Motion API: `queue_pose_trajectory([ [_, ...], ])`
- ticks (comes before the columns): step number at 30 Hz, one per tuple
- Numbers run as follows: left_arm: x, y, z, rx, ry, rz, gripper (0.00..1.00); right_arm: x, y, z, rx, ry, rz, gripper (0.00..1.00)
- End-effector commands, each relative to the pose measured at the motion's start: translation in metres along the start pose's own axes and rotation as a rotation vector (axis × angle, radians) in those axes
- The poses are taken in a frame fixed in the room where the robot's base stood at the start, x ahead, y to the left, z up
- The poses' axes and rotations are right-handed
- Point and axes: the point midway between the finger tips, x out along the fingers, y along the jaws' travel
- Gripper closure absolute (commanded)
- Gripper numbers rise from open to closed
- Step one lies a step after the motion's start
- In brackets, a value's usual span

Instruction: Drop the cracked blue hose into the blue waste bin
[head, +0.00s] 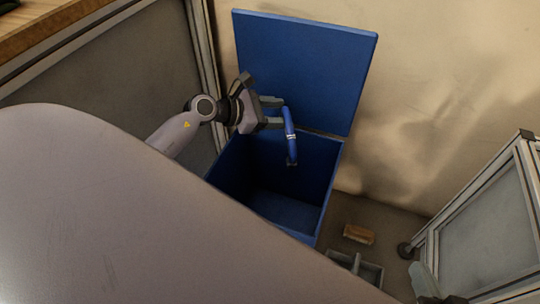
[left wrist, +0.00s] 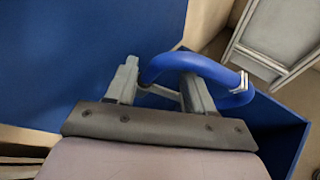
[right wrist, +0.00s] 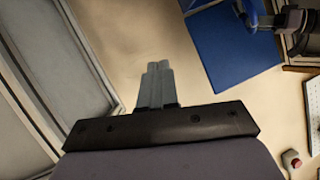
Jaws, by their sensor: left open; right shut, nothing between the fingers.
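The blue hose (head: 290,138), a bent tube with a pale band, hangs at my left gripper's fingertips over the mouth of the blue waste bin (head: 328,190). The bin's lid (head: 305,65) stands open behind. My left gripper (head: 277,112) is open above the bin. In the left wrist view the hose (left wrist: 205,65) arches across the right-hand finger, with one end between the fingers; whether it touches them I cannot tell. My right gripper (right wrist: 157,85) is shut and empty, away from the bin. No crack is discernible on the hose.
A brown block (head: 358,234) and a grey divided tray (head: 362,270) lie on the floor right of the bin. A framed panel (head: 490,215) stands at the right. A wooden surface (head: 45,25) is at the upper left. My own body hides the lower left.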

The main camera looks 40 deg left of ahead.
Motion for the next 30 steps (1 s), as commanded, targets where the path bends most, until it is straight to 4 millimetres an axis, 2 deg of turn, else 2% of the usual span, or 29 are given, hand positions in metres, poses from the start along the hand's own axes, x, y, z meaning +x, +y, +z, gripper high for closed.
queue_pose_trajectory([
  [1,-0.006,0.004,0.014,0.001,-0.001,0.001,0.47,-0.008,0.002,-0.005,-0.022,-0.013,0.025,1.0],
  [9,-0.019,0.013,0.047,0.001,-0.001,0.001,0.47,-0.031,0.019,-0.01,-0.149,-0.059,0.135,1.0],
  [15,-0.03,0.021,0.071,0.0,-0.001,0.001,0.47,-0.044,0.032,-0.008,-0.176,-0.103,0.187,1.0],
  [28,-0.051,0.035,0.123,0.001,-0.001,0.001,0.47,-0.07,0.059,0.011,-0.108,-0.202,0.266,1.0],
  [30,-0.054,0.037,0.13,0.001,-0.001,0.001,0.47,-0.072,0.058,0.005,-0.107,-0.2,0.265,1.0],
])
